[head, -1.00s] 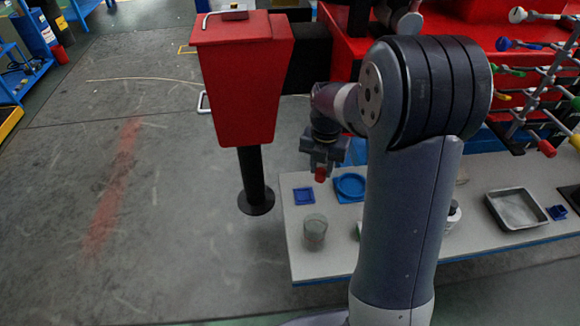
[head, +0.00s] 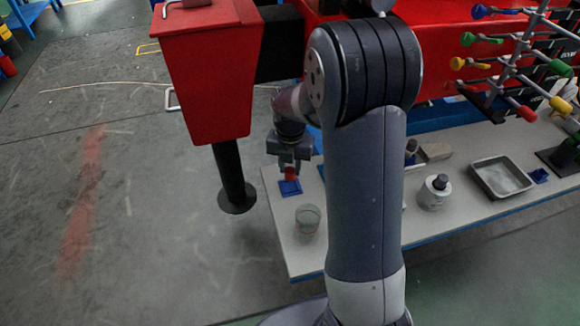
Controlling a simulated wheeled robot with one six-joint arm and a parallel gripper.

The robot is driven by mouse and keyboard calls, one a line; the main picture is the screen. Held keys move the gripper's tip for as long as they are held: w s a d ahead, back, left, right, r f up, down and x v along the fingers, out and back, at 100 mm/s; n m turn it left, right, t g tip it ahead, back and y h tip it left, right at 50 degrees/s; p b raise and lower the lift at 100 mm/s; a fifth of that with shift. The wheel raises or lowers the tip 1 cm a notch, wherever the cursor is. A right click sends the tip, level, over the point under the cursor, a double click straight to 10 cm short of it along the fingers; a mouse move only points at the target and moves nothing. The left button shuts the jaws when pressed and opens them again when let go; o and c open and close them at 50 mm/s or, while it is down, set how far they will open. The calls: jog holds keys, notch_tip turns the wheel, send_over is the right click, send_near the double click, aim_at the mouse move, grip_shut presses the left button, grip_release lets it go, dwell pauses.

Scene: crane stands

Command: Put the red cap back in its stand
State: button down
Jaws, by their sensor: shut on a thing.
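The red cap (head: 290,174) is held between the fingers of my gripper (head: 290,168), which points down at the left end of the white table. A small blue square stand (head: 290,188) lies on the table just below the cap in the picture. I cannot tell whether the cap touches it or hangs above it. My arm hides part of the table to the right of the gripper.
A clear glass (head: 308,218) stands in front of the blue square. A white jar (head: 434,192), a grey tray (head: 498,177) and a small blue piece (head: 539,175) are on the right. A red box on a black post (head: 235,190) stands close left.

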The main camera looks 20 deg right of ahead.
dwell(0.3)
jog(key=shift+f+b, duration=0.9)
jog(key=shift+f, duration=0.4)
jog(key=shift+f, duration=0.15)
jog(key=shift+f+b, duration=0.6)
jog(key=shift+f, duration=0.1)
jog(key=c, duration=1)
grip_release()
jog(key=shift+c, duration=0.2)
jog(key=shift+r, duration=0.15)
jog(key=shift+r+p, duration=2.1)
jog(key=shift+r, duration=0.4)
